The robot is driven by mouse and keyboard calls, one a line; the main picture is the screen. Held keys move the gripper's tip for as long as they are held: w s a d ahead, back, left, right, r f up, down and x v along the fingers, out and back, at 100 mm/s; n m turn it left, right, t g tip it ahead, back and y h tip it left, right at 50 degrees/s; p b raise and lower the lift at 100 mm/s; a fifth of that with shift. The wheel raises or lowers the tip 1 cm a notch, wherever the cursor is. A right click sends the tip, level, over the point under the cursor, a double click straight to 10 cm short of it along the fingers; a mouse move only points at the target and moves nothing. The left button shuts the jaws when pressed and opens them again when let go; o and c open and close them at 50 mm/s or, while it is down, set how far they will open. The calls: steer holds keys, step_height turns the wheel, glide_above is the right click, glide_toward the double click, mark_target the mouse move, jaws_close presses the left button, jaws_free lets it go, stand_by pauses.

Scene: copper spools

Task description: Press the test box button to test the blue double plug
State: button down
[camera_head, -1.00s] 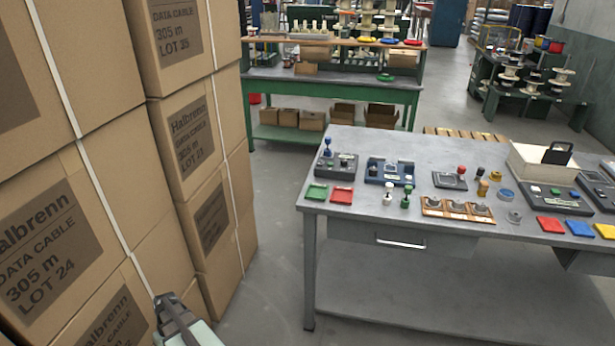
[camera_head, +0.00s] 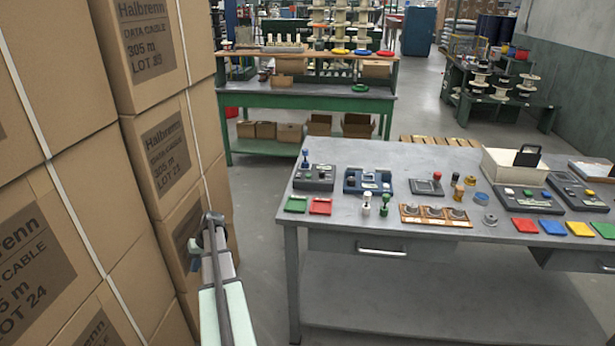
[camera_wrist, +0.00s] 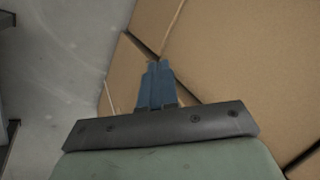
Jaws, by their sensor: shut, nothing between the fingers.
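A dark grey box (camera_head: 314,178), which looks like the test box, sits at the left end of the grey workbench. A blue-topped plug (camera_head: 305,158) stands upright at its left rear; whether it is double is too small to tell. A small knob or button shows on the box top. My gripper (camera_head: 193,247) is at the left, beside the stacked cartons, away from the bench and short of its left edge. In the wrist view its blue fingers (camera_wrist: 156,84) are together and empty, with cartons and floor beyond them.
Cartons (camera_head: 165,150) are stacked high close on my left. The bench (camera_head: 390,243) also holds a blue fixture (camera_head: 368,181), green and red trays (camera_head: 320,206), a wooden holder (camera_head: 436,215) and more boxes at right. Open floor lies between cartons and bench.

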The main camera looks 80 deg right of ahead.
steer(key=s+d+r+m+t+h, duration=0.1)
steer(key=s+d+r, duration=0.6)
steer(key=d, duration=0.4)
step_height(320, 180, up, 29)
steer(key=m+t+h, duration=0.2)
steer(key=t+h, duration=0.1)
steer(key=h, duration=0.2)
glide_above(311, 175)
steer(key=shift+s+a+f, duration=0.1)
steer(key=shift+a+f, duration=0.05)
steer(key=shift+f, duration=4.45)
steer(key=shift+f, duration=0.15)
steer(key=shift+f, duration=0.25)
